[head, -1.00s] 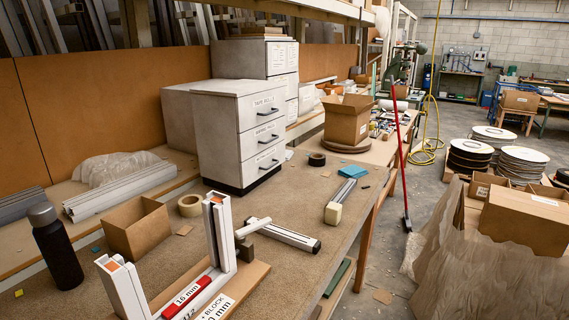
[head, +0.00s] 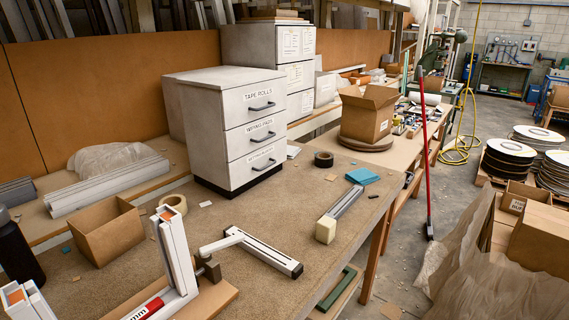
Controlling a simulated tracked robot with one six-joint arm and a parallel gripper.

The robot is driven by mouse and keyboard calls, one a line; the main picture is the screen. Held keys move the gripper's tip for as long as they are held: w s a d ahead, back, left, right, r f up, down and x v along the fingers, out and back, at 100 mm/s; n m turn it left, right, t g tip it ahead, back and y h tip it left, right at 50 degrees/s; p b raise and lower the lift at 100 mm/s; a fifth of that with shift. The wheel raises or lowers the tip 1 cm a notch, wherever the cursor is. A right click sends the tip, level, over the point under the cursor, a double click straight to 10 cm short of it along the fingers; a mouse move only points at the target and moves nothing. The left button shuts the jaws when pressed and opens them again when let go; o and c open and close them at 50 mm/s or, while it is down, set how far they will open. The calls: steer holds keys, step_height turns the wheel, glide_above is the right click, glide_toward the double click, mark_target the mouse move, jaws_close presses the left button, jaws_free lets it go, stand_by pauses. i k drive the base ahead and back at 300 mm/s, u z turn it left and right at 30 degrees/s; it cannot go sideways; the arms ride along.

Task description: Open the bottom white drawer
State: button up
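A white cabinet of three stacked drawers (head: 195,130) stands on the workbench in the head view. Its front faces right and toward me. The top drawer is labelled "TAPE ROLLS". My gripper does not show in the head view, so I cannot see where it is relative to the drawer.
Bench top (head: 300,187) in front of the drawers is largely clear. A black tape roll (head: 324,159) lies right of the cabinet. A white frame piece (head: 262,250), an open cardboard box (head: 105,235) and a dark bottle (head: 15,250) are nearer. A red pole (head: 424,150) stands beyond the bench.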

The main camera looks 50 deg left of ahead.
mark_target(240, 172)
steer(key=i, duration=2.25)
steer(key=u, duration=3.05)
